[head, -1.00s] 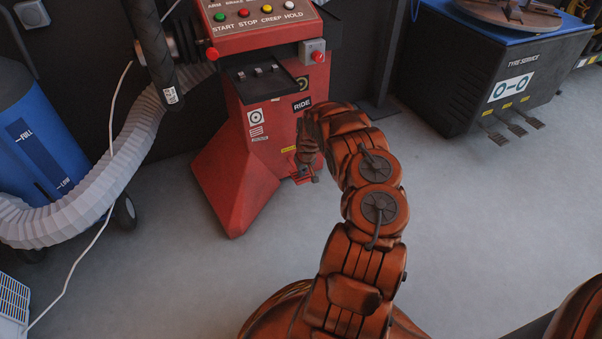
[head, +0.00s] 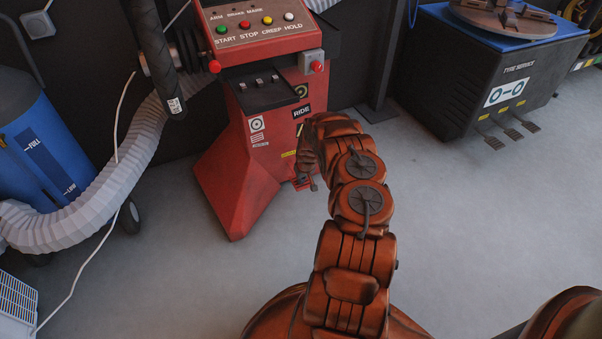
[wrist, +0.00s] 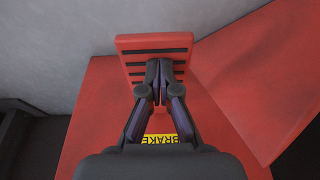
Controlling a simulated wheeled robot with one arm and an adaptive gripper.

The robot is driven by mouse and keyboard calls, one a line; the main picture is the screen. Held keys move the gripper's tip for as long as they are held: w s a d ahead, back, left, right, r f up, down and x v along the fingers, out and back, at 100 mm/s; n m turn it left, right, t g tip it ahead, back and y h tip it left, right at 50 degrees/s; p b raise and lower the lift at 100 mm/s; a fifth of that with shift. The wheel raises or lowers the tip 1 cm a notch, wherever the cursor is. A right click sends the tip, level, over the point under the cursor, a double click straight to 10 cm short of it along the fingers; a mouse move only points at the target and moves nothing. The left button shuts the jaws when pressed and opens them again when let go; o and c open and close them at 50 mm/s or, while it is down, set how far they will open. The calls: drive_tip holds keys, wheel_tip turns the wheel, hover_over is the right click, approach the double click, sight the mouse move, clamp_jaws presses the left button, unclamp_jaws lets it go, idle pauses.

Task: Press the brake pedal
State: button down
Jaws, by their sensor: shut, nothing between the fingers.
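The brake pedal (wrist: 138,62) is a red plate with black ribs, at the top middle of the wrist view. A yellow BRAKE label (wrist: 160,139) shows on the red body below it, partly covered by my gripper. My gripper (wrist: 159,64) is shut and empty, its fingertips overlapping the lower middle of the pedal face. I cannot tell whether they touch it or whether the pedal is down. In the head view my gripper (head: 314,185) is low at the front of the red console (head: 240,181), and my arm hides most of the pedal area.
The console top carries several coloured buttons (head: 245,27) and a red side button (head: 317,67). A grey hose (head: 150,122) and a blue tank (head: 38,135) stand at left. A tyre service machine (head: 470,75) with pedals stands at right. Grey floor between is clear.

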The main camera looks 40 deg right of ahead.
drive_tip(key=shift+s+a+f+p, duration=0.15)
drive_tip(key=shift+f+p, duration=0.15)
drive_tip(key=shift+f, duration=0.35)
drive_tip(key=shift+s+d+f+p, duration=0.15)
drive_tip(key=shift+f+p, duration=0.1)
drive_tip(key=shift+f, duration=0.35)
drive_tip(key=shift+a, duration=0.1)
drive_tip(key=shift+s+r+p, duration=0.1)
drive_tip(key=shift+r+p, duration=0.35)
drive_tip(key=shift+p, duration=0.1)
drive_tip(key=p+v, duration=0.3)
drive_tip(key=shift+r+p, duration=0.35)
drive_tip(key=s+p+v, duration=0.1)
drive_tip(key=p+v, duration=0.3)
drive_tip(key=v, duration=0.5)
drive_tip(key=shift+s+a, duration=0.3)
drive_tip(key=shift+s, duration=0.15)
drive_tip(key=shift+f, duration=0.15)
